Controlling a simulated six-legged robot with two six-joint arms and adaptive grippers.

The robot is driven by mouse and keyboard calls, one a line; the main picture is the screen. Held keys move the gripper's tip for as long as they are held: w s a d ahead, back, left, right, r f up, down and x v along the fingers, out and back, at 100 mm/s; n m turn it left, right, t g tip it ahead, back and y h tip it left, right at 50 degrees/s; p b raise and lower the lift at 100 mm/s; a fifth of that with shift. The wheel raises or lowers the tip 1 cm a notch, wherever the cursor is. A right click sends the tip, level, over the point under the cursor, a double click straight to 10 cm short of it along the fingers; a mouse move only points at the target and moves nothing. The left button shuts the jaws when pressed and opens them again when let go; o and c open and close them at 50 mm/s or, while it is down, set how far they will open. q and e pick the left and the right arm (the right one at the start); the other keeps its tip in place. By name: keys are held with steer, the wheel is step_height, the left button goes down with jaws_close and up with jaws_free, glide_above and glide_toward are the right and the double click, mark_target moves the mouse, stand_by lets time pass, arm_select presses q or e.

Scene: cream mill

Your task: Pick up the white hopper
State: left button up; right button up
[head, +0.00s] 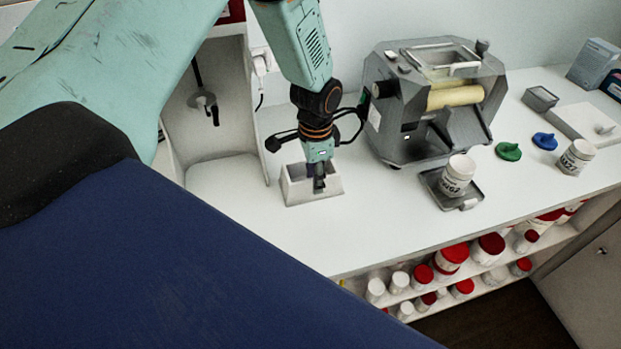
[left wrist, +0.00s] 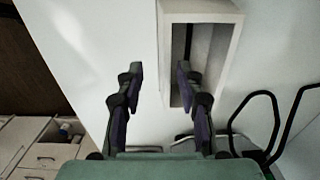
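The white hopper (head: 299,192) is an open, box-shaped piece standing on the white worktop, left of the grey mill. My left gripper (head: 319,184) points down at it from above and partly covers it in the head view. In the left wrist view the hopper (left wrist: 201,11) shows at the top, with a dark slot inside. There my left gripper (left wrist: 159,73) is open, its two fingers apart with the hopper's left wall between them. One finger appears over the opening, the other outside; contact cannot be told. My right gripper is not in view.
The grey mill (head: 386,123) with cream rollers stands close right of the hopper. A white jar (head: 459,174) stands on a small metal tray (head: 436,184). Green (head: 508,151) and blue (head: 545,141) lids lie farther right. Red-lidded jars (head: 451,258) fill the shelf below. The front worktop is clear.

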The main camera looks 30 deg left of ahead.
arm_select(q)
steer(key=shift+w+d+f, duration=0.1)
steer(key=shift+w+f, duration=0.1)
steer(key=shift+f, duration=0.35)
steer(key=shift+w+f, duration=0.15)
steer(key=shift+f, duration=0.35)
steer(key=shift+w+a+f, duration=0.15)
steer(key=shift+a+f, duration=0.2)
steer(key=shift+s+a+r, duration=0.1)
steer(key=shift+s+r, duration=0.05)
steer(key=shift+s, duration=0.1)
steer(key=shift+c, duration=0.4)
steer(key=shift+s+d+r, duration=0.15)
steer(key=shift+d+r, duration=0.05)
steer(key=shift+d, duration=0.1)
steer(key=c, duration=0.3)
steer(key=shift+w+f, duration=0.15)
steer(key=shift+w, duration=0.1)
steer(key=c, duration=0.3)
steer(key=shift+a+f, duration=0.15)
jaws_close()
steer(key=shift+s, duration=0.15)
steer(key=shift+r, duration=0.2)
